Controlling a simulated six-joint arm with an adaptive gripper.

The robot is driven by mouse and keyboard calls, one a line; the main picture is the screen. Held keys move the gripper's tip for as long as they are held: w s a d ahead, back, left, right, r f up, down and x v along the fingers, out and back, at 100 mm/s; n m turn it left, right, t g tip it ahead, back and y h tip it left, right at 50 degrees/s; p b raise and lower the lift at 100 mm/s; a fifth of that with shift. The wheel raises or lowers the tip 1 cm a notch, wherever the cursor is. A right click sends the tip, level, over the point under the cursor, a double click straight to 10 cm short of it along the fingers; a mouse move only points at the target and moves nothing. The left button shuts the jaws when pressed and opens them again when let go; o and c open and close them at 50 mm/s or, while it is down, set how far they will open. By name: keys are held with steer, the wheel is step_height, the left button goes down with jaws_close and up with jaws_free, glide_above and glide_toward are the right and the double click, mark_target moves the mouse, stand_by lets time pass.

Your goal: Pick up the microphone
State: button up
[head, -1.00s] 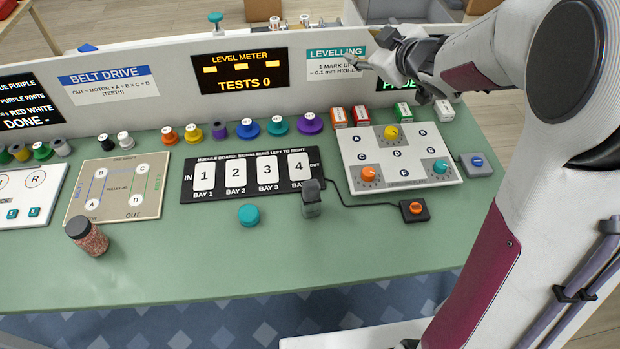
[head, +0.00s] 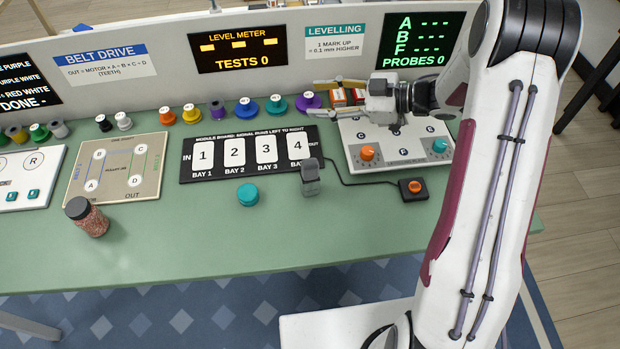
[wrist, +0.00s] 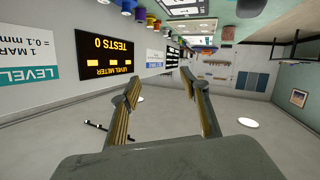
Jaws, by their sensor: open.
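A small grey upright thing (head: 310,180) with a darker grey top stands on the green table, just in front of bay 4; it may be the microphone, but I cannot tell for sure. My gripper (head: 316,97) is open and empty. It points left, held above the back right of the table, over the white lettered board's far edge and well apart from the grey thing. In the wrist view my gripper (wrist: 161,79) shows two spread fingers with nothing between them.
The bay board (head: 214,172) lies behind the grey thing. A teal round lid (head: 248,194) is to its left, a black box with an orange knob (head: 413,188) to its right. A jar (head: 88,218) stands farther left. Coloured spools line the back panel. The front table is clear.

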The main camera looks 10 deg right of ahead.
mark_target(310, 166)
steer(key=s+f+n+g+y, duration=0.1)
steer(key=s+f+g+y, duration=0.3)
steer(key=s, duration=0.6)
steer(key=shift+d+f+n+g, duration=0.2)
steer(key=shift+d+n+g, duration=0.1)
steer(key=shift+g, duration=0.6)
steer(key=shift+f, duration=0.1)
step_height(310, 166, down, 7)
steer(key=shift+a, duration=2.5)
jaws_close()
